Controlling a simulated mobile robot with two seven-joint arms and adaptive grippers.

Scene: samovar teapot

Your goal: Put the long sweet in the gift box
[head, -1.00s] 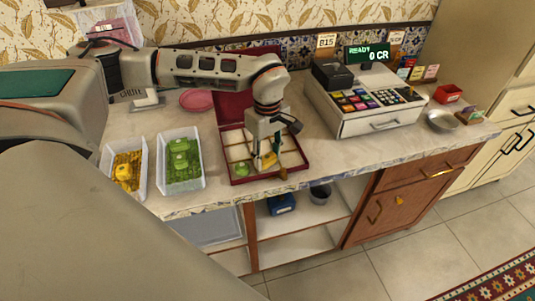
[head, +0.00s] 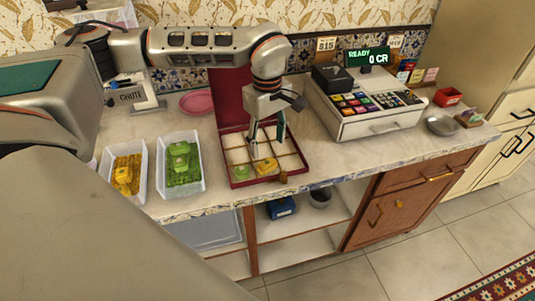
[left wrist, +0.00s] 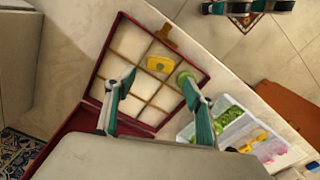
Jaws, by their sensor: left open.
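The gift box (head: 233,186) is a dark red tray with cream compartments, standing on the counter with its red lid open behind it. A yellow sweet (head: 266,165) lies in a front compartment; it also shows in the left wrist view (left wrist: 158,64). A rounder green sweet (head: 241,172) lies in the compartment beside it, partly behind a finger in the left wrist view (left wrist: 184,76). My left gripper (head: 268,141) is open and empty above the box, fingers apart, pointing down. A dark and teal part at the top of the left wrist view may be my right gripper.
A white tray with yellow sweets (head: 125,180) and a white tray with green sweets (head: 181,166) stand left of the box. A cash register (head: 375,112) stands right of it. A pink plate (head: 196,101) lies behind. The counter's front edge is close to the box.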

